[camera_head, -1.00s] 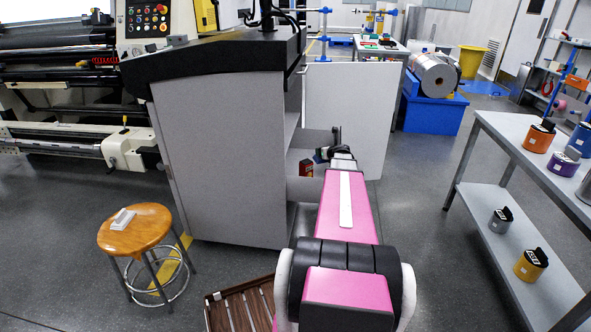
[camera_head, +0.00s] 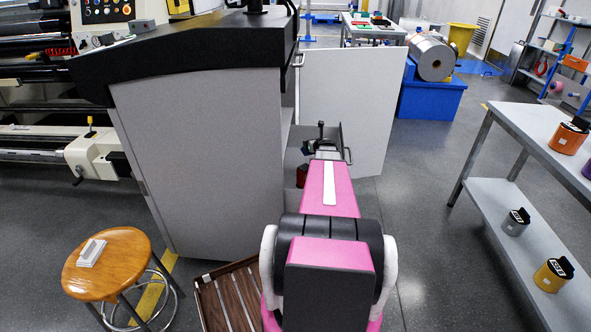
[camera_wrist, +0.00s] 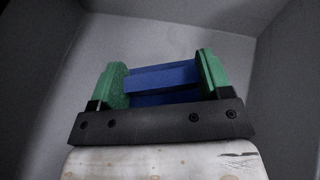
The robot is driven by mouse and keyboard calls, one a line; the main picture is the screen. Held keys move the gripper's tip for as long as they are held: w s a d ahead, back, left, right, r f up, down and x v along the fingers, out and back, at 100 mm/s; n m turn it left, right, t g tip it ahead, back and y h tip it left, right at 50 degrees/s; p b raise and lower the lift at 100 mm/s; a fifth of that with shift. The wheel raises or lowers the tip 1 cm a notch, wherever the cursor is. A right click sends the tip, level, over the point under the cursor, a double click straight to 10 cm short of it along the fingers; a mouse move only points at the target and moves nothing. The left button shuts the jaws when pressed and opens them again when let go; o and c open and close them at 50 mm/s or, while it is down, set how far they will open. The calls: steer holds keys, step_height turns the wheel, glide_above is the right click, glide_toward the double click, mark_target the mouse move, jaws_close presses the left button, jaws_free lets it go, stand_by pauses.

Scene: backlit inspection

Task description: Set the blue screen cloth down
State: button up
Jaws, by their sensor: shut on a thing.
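The blue screen cloth (camera_wrist: 160,77) shows in the wrist view as a folded blue block between two green fingertips. My gripper (camera_wrist: 163,84) is shut on it, one finger at each side. Grey walls surround it in that view; whether the cloth touches a surface below is hidden by my gripper body.
A small red thing (camera_head: 302,175) sits low in the cabinet opening. A wooden stool (camera_head: 110,262), a slatted wooden crate (camera_head: 232,298) and a grey shelf table (camera_head: 500,200) stand around me.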

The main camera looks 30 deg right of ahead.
step_height(320, 180, down, 10)
steer(key=shift+r, duration=0.2)
steer(key=shift+f, duration=0.2)
stand_by(0.3)
steer(key=o, duration=0.6)
steer(key=shift+r, duration=0.1)
steer(key=shift+r, duration=0.15)
steer(key=v, duration=0.7)
steer(key=shift+s+r, duration=0.1)
steer(key=shift+s, duration=0.15)
